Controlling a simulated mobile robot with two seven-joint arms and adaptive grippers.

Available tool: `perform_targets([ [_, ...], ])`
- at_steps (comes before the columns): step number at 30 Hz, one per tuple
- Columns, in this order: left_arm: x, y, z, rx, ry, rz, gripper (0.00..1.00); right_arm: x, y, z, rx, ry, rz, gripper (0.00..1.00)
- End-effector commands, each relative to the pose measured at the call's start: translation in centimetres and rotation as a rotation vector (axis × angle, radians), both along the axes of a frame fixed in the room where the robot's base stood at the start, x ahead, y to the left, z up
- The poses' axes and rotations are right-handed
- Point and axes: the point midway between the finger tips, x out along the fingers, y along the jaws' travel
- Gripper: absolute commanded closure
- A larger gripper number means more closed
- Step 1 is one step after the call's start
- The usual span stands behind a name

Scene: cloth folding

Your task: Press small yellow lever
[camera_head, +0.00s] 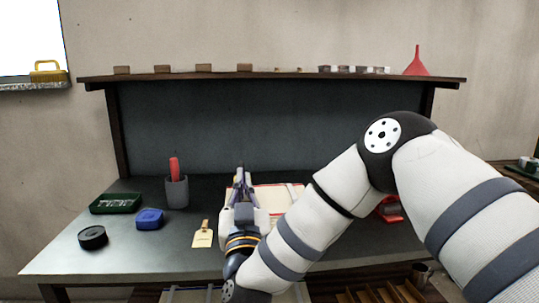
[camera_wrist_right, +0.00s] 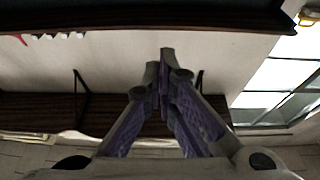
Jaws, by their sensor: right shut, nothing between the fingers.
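A small pale-yellow plate with a short upright piece (camera_head: 203,236) lies on the front part of the workbench, left of my right gripper. It may be the yellow lever; it is too small to tell. My right gripper (camera_head: 240,176) is shut and empty, pointing toward the back panel above the middle of the bench, apart from the yellow piece. In the right wrist view my right gripper (camera_wrist_right: 163,60) shows its fingertips together with nothing between them. The yellow piece does not show in that view. My left gripper is not in view.
On the workbench (camera_head: 130,258) are a black round item (camera_head: 92,237), a blue box (camera_head: 150,218), a green tray (camera_head: 115,203) and a grey cup (camera_head: 177,192). A pale red-edged item (camera_head: 280,197) lies behind my right arm. A shelf (camera_head: 290,77) runs above. A yellow brush-like item (camera_head: 48,72) sits at the window.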

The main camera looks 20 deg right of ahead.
Motion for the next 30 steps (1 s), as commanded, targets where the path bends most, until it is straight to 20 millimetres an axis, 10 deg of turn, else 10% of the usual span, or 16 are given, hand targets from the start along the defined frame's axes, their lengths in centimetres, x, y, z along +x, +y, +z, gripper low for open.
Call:
perform_targets([
  [11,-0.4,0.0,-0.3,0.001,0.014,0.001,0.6,0.4,0.0,-0.8,0.0,0.013,0.001,1.0],
  [26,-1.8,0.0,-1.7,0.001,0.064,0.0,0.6,9.5,-2.8,2.2,0.002,0.014,-0.002,1.0],
  [30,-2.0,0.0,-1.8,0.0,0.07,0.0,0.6,9.2,-2.6,-0.3,0.001,0.016,0.002,1.0],
])
